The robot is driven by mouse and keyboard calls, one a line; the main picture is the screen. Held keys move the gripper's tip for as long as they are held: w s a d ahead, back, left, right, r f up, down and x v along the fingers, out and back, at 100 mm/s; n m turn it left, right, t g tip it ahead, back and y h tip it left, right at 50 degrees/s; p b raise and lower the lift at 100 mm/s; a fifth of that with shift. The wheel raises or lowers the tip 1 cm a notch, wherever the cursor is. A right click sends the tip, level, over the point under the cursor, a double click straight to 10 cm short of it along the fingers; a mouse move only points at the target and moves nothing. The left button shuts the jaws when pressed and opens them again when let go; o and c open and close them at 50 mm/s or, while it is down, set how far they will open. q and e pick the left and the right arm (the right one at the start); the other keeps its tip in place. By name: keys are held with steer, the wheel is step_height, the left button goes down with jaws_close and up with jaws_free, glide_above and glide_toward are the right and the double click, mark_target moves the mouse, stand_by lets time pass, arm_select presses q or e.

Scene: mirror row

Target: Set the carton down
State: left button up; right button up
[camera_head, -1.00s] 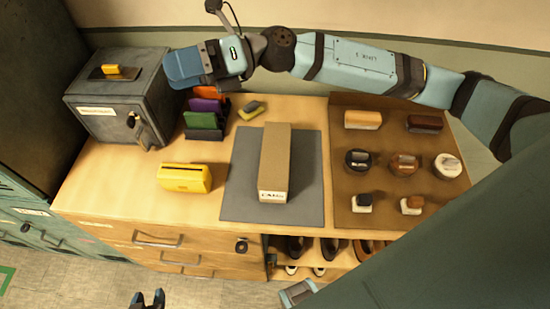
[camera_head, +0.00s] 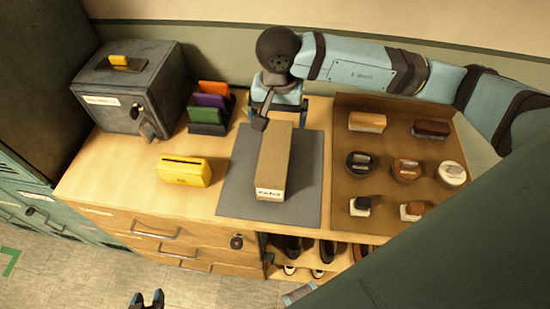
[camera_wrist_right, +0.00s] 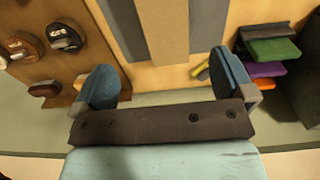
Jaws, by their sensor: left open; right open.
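The carton (camera_head: 273,165) is a long brown box with a white label on its near end. It lies on the grey mat (camera_head: 235,195) in the head view. My right gripper (camera_head: 278,110) is open at the far end of the carton. In the right wrist view the carton (camera_wrist_right: 165,30) shows ahead of the open right fingers (camera_wrist_right: 168,82), with mat on both sides and no finger visibly touching it. My left gripper (camera_head: 147,298) is open and empty at the bottom edge, in front of the drawers and away from the carton.
A brown tray (camera_head: 340,175) with brushes and several round tins lies right of the mat. A yellow slotted box (camera_head: 184,171) stands left of it. A grey metal box (camera_head: 125,90) and coloured folders (camera_head: 210,108) are at the back left. Bare wood lies around the yellow box.

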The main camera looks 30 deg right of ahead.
steer(key=p, duration=0.1)
glide_above(275, 150)
steer(key=f, duration=0.7)
steer(key=shift+s+d, duration=0.1)
steer(key=shift+d, duration=0.2)
steer(key=f, duration=0.1)
steer(key=f+p, duration=0.1)
steer(key=f, duration=0.2)
steer(key=shift+a+f+p, duration=0.3)
steer(key=shift+f+p, duration=0.05)
steer(key=shift+p, duration=0.05)
steer(key=shift+f, duration=0.45)
steer(key=c, duration=1.2)
steer(key=shift+o, duration=0.2)
steer(key=shift+r, duration=0.1)
step_height(275, 150, up, 20)
steer(key=b, duration=0.3)
step_height(275, 150, down, 7)
steer(key=w+d+n+p, duration=0.1)
steer(key=n+p, duration=0.3)
steer(key=n, duration=0.3)
